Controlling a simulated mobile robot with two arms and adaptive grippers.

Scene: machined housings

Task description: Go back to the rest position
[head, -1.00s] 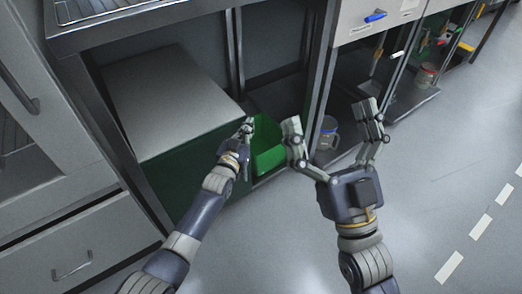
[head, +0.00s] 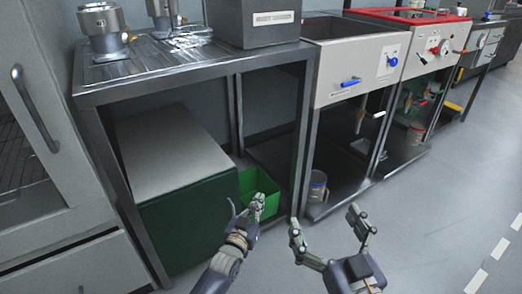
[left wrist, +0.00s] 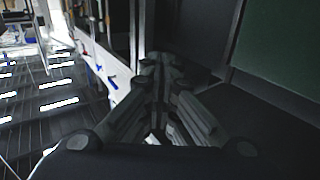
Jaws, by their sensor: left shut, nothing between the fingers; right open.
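My left gripper (head: 257,207) is low in the middle of the head view, in front of the green bin. Its fingers are together and hold nothing. It also shows in the left wrist view (left wrist: 160,65), pointing away from the camera with its fingers closed. My right gripper (head: 325,222) is to the right of it over the grey floor, with its two fingers spread wide apart and nothing between them.
A green bin (head: 268,187) and a dark green box with a grey top (head: 172,153) stand under a metal bench (head: 205,65). Two metal housings (head: 103,45) (head: 162,18) are on the bench. A jug (head: 317,185) stands under the neighbouring unit. The floor at right is clear.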

